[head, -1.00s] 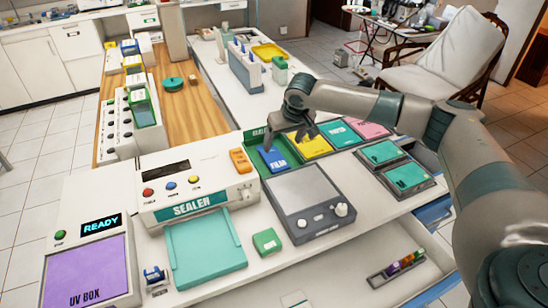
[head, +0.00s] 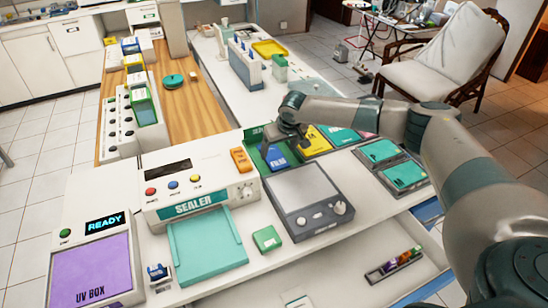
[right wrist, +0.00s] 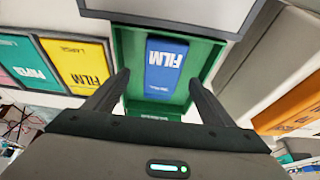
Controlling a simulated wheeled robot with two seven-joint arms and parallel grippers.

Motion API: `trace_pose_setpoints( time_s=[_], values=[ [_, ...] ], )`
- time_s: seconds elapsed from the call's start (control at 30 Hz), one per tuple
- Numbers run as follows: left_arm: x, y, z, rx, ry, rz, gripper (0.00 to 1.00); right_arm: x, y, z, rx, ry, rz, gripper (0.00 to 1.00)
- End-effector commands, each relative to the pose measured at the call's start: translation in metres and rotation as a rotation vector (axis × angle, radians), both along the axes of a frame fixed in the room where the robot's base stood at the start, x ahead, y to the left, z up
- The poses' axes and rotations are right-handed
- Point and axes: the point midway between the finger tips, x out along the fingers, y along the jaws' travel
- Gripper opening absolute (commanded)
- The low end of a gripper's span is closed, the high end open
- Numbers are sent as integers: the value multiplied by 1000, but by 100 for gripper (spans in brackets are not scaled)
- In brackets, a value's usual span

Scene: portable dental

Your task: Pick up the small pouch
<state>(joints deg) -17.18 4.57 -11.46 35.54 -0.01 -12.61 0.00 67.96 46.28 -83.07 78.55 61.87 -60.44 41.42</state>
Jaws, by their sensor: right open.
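The small pouch is a blue packet marked FILM (head: 274,158), lying in a green tray (head: 252,136). It also shows in the right wrist view (right wrist: 167,68), flat inside the green tray (right wrist: 128,70). My right gripper (right wrist: 159,80) is open and empty, its two fingers spread to either side of the near end of the pouch. In the head view my right gripper (head: 284,142) is just above the tray and covers part of the pouch. I cannot tell how high the fingertips are above it. My left gripper is not in view.
A yellow large-film pouch (right wrist: 78,65) and a teal paper pouch (right wrist: 28,62) lie in trays beside it. A grey scale (head: 307,200) stands in front, the sealer (head: 195,190) with an orange item (head: 241,160) to the left. An open drawer is below the counter.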

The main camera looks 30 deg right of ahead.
Motion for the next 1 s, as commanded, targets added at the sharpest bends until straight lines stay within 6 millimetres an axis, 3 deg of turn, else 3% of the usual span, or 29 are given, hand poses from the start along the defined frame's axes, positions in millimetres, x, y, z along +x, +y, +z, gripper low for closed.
trace_pose_setpoints(
  time_s=[0.23,0.5,1.0],
  values=[
    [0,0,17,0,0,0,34,16,4,-15,-3,1,-1,77],
    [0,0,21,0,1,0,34,23,3,-37,-1,1,1,77],
    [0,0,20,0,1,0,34,23,3,-38,-1,0,0,77]
  ],
)
